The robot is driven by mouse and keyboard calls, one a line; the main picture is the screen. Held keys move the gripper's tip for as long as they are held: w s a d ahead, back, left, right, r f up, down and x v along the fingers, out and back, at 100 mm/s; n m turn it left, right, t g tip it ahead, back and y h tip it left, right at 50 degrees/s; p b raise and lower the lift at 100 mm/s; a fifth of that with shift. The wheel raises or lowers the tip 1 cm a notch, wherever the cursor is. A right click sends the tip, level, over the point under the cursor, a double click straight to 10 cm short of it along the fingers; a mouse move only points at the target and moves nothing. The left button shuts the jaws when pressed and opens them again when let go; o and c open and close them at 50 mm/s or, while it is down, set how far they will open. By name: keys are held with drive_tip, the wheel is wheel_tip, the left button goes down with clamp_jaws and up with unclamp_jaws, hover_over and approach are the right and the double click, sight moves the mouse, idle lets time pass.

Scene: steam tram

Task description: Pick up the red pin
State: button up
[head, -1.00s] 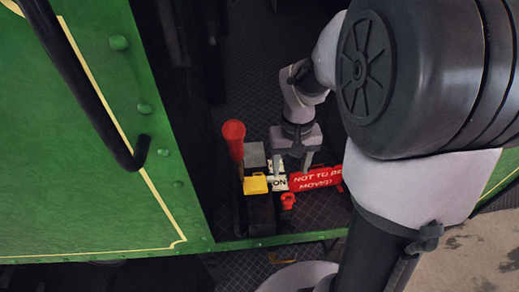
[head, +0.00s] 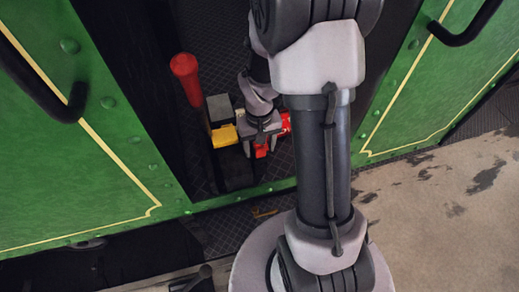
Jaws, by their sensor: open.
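A small red piece, which looks like the red pin (head: 261,151), is low in the doorway of the green tram, right of a yellow block. My gripper (head: 262,143) points down with its fingers apart, and the red piece shows at or between its fingertips. I cannot tell whether the fingers touch it. Part of the red sign (head: 286,121) shows to the right, behind my gripper. The gripper and arm hide most of the sign.
A lever with a red handle (head: 185,68) stands to the left. A yellow block (head: 223,136) and a grey block (head: 218,107) are close left of my gripper. Green tram panels (head: 435,90) flank the doorway. Paved ground (head: 450,215) is open at right.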

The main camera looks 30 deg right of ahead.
clamp_jaws()
drive_tip(key=shift+r, duration=0.1)
